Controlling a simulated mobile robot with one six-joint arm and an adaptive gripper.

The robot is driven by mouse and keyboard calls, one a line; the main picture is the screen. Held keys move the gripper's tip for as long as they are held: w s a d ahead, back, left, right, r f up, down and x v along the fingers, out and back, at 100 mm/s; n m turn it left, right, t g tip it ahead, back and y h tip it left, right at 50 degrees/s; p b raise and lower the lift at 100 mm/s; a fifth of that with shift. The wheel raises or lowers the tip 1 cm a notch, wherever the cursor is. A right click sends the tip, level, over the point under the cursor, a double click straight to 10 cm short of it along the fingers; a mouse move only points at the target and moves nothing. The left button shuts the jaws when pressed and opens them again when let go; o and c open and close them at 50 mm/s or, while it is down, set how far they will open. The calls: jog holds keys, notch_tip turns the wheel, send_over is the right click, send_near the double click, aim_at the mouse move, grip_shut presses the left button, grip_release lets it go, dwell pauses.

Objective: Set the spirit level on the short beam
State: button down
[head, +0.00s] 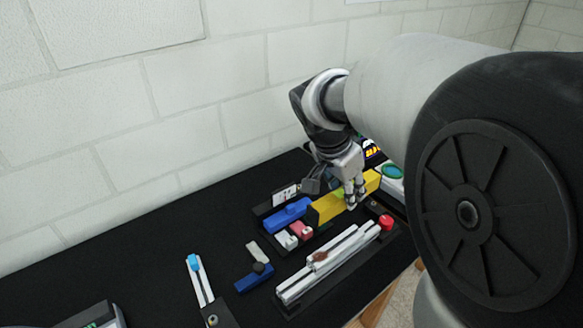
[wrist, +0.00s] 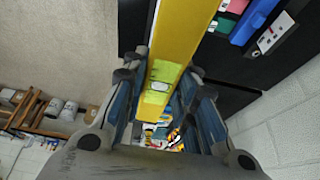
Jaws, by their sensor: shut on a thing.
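The yellow spirit level (head: 328,208) is gripped in my gripper (head: 354,194), which closes on it right of its middle in the head view. In the wrist view the level (wrist: 184,38) runs between my gripper's fingers (wrist: 163,98), with a yellow-green vial window near them. It is over or beside the tray of coloured blocks; I cannot tell whether it touches anything below. Silvery extrusion beams (head: 327,265) lie side by side on a dark base in front of it, one apparently shorter. A small brown piece (head: 319,256) sits there.
A blue block (head: 286,214), a red block (head: 301,231) and a white one lie left of the level. A red round cap (head: 386,222) is at the beams' right end. A blue-capped extrusion (head: 196,278) and a blue piece with a dark knob (head: 254,277) lie left. The wall is behind.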

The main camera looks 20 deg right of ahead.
aim_at(330, 213)
notch_tip(330, 213, down, 15)
jog(key=b, duration=0.4)
jog(key=shift+f, duration=0.15)
jog(key=c, duration=1.3)
grip_release()
jog(key=p+v, duration=0.3)
jog(key=v, duration=0.9)
jog(key=s+a+r+n+t+y, duration=0.1)
jog(key=s+a+n+y, duration=0.1)
jog(key=s+a+n, duration=0.2)
jog(key=s+a+r+n+t+y, duration=0.2)
jog(key=s+a+n, duration=0.2)
jog(key=s+n, duration=0.6)
jog(key=s, duration=0.4)
jog(key=shift+r, duration=0.3)
